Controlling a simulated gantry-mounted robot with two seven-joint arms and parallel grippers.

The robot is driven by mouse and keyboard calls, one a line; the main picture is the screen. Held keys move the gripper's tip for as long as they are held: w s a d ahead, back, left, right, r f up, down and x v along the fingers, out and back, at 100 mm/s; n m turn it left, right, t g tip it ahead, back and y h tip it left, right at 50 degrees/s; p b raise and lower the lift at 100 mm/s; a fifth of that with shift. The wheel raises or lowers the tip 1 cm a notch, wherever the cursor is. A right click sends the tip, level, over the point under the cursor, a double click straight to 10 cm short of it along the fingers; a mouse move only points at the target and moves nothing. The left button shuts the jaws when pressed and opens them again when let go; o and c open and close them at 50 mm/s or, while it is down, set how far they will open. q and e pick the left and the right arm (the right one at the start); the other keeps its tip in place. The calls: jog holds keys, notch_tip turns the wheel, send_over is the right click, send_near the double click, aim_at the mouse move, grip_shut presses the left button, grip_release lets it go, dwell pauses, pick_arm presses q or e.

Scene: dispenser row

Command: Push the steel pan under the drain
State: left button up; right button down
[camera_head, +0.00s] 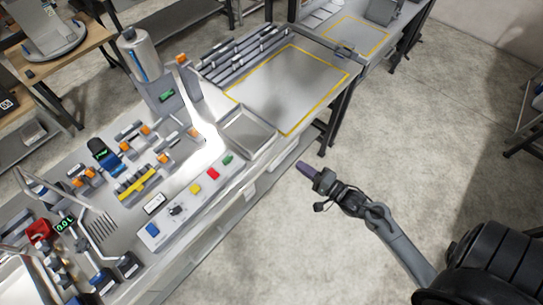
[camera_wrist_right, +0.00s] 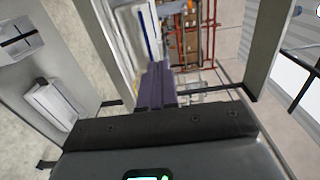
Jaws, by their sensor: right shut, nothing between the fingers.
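A shallow square steel pan (camera_head: 246,134) sits at the near right part of the workbench, next to the bright steel strip. It looks empty. I cannot make out the drain with certainty. My right gripper (camera_head: 304,168) has purple fingers that are shut with nothing between them. It is over the floor in front of the bench, to the right of the pan and apart from it. Its closed fingers also show in the right wrist view (camera_wrist_right: 157,84). My left gripper is not in view.
A steel cylinder with a blue gauge (camera_head: 140,54) stands at the back of the bench. A control panel with coloured buttons (camera_head: 190,200) lies along the front edge. A yellow-outlined surface (camera_head: 290,85) is beyond the pan. The floor (camera_head: 420,120) to the right is open.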

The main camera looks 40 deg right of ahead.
jog(key=f, duration=0.1)
send_near(265, 141)
jog(key=w, duration=0.3)
jog(key=w+a, duration=0.1)
jog(key=w, duration=0.2)
jog(key=shift+w+a+f+b, duration=0.1)
jog(key=shift+w+a+b, duration=0.05)
jog(key=shift+w+b, duration=0.25)
